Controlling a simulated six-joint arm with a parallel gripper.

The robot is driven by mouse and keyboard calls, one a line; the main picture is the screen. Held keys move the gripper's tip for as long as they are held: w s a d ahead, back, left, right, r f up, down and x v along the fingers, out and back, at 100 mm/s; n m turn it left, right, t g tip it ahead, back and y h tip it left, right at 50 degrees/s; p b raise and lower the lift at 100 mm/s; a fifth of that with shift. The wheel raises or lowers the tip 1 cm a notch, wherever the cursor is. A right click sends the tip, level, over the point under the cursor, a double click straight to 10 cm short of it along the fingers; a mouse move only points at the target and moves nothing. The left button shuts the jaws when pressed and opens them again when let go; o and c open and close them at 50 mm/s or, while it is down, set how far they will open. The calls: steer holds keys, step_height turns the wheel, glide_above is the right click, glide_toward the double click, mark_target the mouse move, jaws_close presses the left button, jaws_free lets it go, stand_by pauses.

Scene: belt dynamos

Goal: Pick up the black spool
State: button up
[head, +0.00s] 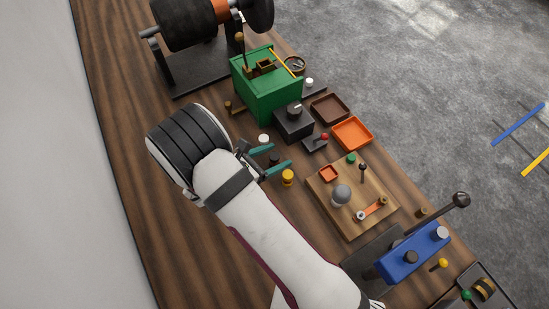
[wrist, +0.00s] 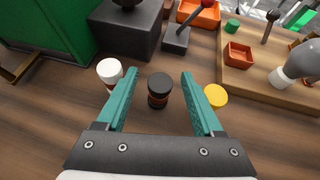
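The black spool (wrist: 160,88) stands upright on the wooden table between the two teal fingers of my gripper (wrist: 160,95) in the wrist view. There is a gap on both sides of it, so the fingers are open and do not touch it. In the head view the black spool (head: 274,158) shows small between the fingers of my gripper (head: 277,160). A white spool (wrist: 110,72) stands just left of the left finger in the wrist view. A yellow spool (wrist: 215,95) stands just right of the right finger.
A green box (head: 268,88) and a dark box with a knob (head: 293,125) stand behind. A wooden board (head: 335,212) with small parts lies to the right. Brown (head: 330,108) and orange (head: 352,134) trays sit along the far edge. A blue device (head: 405,257) stands at lower right.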

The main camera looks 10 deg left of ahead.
jaws_close()
steer(key=shift+r, duration=0.15)
